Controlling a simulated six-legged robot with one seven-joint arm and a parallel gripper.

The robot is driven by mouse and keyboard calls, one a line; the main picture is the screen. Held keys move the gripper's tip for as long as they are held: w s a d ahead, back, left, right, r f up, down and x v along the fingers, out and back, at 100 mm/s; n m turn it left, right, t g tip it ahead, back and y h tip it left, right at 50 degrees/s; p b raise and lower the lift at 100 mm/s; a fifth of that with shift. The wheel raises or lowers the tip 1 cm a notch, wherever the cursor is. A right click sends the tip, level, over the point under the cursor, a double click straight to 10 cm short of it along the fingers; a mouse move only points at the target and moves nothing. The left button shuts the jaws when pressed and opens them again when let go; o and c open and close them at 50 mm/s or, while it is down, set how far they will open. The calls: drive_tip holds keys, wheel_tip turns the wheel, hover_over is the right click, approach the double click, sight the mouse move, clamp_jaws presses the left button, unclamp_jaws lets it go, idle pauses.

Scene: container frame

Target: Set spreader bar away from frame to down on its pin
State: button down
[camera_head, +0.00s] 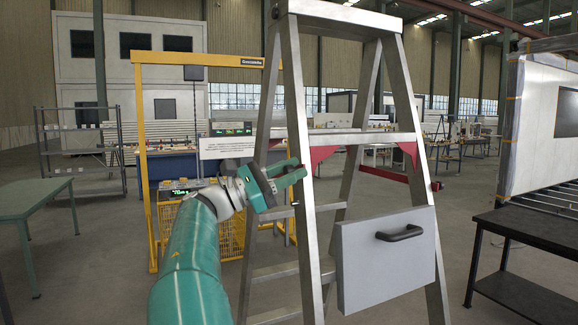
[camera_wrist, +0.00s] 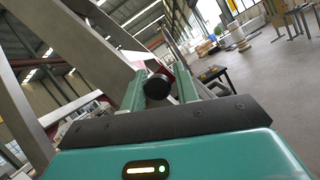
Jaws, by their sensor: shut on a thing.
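A grey metal stepladder frame (camera_head: 303,150) stands open in front of me. My gripper (camera_head: 298,176) reaches from the left to the frame's near left rail. In the wrist view its two green fingers (camera_wrist: 158,92) are closed about a black round knob (camera_wrist: 158,86). Red metal shows just behind the knob, so I take it as the end of the left spreader bar (camera_wrist: 184,80). In the camera_head view my gripper and the rail mostly hide that bar. The right spreader bar (camera_head: 384,174) is red and spans toward the right rail, where a small red pin (camera_head: 437,186) sticks out.
A grey panel with a black handle (camera_head: 388,268) hangs low on the frame's right side. A yellow gantry (camera_head: 146,170) and wire basket stand behind my arm. A black bench (camera_head: 535,240) is at right, a green table (camera_head: 35,197) at left. Open floor lies between.

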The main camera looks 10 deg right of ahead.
wheel_tip(320, 180, down, 9)
drive_tip(key=m+g, duration=0.1)
drive_tip(key=m, duration=0.2)
drive_tip(key=shift+s+f+m+g+y, duration=0.15)
drive_tip(key=shift+s+m+g+y, duration=0.1)
drive_tip(key=shift+m+g+y, duration=0.05)
drive_tip(key=c, duration=1.3)
unclamp_jaws()
drive_tip(key=shift+o, duration=0.8)
drive_tip(key=shift+s+a, duration=0.1)
drive_tip(key=v, duration=1.3)
drive_tip(key=shift+a, duration=0.3)
